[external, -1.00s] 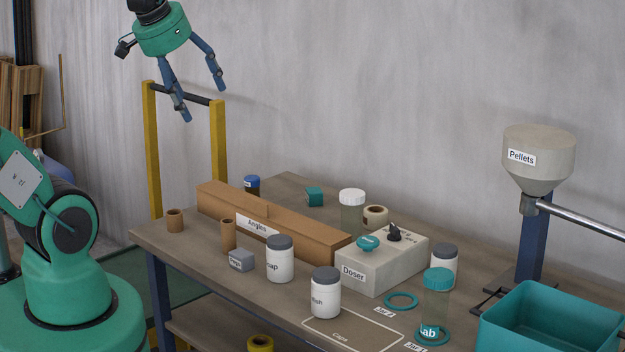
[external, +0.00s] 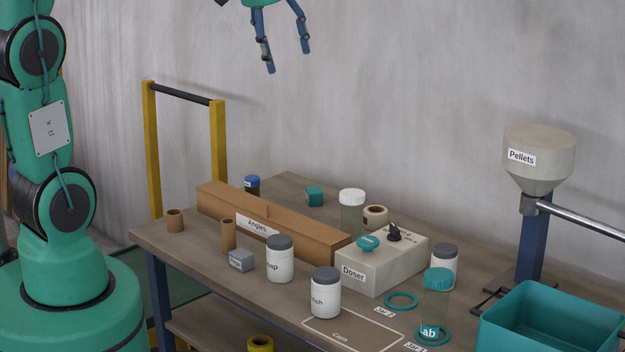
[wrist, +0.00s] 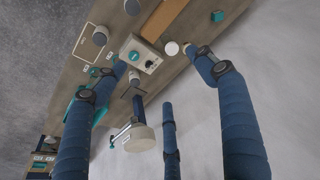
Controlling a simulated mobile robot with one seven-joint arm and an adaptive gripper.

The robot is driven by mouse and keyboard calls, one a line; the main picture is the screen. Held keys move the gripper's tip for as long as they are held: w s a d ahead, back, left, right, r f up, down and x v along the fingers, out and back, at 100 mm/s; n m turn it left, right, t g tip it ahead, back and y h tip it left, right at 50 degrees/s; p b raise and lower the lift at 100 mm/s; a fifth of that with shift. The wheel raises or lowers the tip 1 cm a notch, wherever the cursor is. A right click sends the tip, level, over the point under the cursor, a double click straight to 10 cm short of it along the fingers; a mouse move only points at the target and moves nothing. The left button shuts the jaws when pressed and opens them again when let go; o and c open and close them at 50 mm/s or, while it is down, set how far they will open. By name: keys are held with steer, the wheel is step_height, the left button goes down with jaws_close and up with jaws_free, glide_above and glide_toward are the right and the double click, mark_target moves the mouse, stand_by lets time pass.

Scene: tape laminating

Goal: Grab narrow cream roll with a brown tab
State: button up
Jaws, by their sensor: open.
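The narrow cream roll (external: 375,217) lies on the workbench behind the Doser box, just right of the white-capped jar (external: 352,207). A brownish centre shows, but I cannot make out the tab. In the wrist view, the roll (wrist: 204,50) shows in part beside the tip of the right finger. My gripper (external: 288,61) is open and empty, high above the bench and up and left of the roll. Its fingers spread wide in the wrist view (wrist: 163,76).
The Doser box (external: 383,262) stands in front of the roll. The long cardboard Angles box (external: 290,228) runs to its left. Several jars stand in front. The Pellets hopper (external: 538,155) and teal bin (external: 550,325) are at right. The air around my gripper is clear.

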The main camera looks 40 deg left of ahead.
steer(key=w+f+g+p, duration=0.15)
steer(key=w+f, duration=0.25)
steer(key=w, duration=0.9)
steer(key=m+g+p, duration=0.2)
steer(key=p, duration=0.4)
glide_above(376, 210)
steer(key=s, duration=0.2)
step_height(376, 210, down, 30)
steer(key=f, duration=0.1)
steer(key=shift+w+d+r, duration=0.2)
steer(key=shift+d, duration=0.2)
steer(key=shift+f, duration=0.15)
steer(key=shift+f+b, duration=0.3)
steer(key=shift+f, duration=3.85)
steer(key=shift+d+f+b, duration=0.15)
steer(key=shift+f+b, duration=0.15)
steer(key=shift+f, duration=2.3)
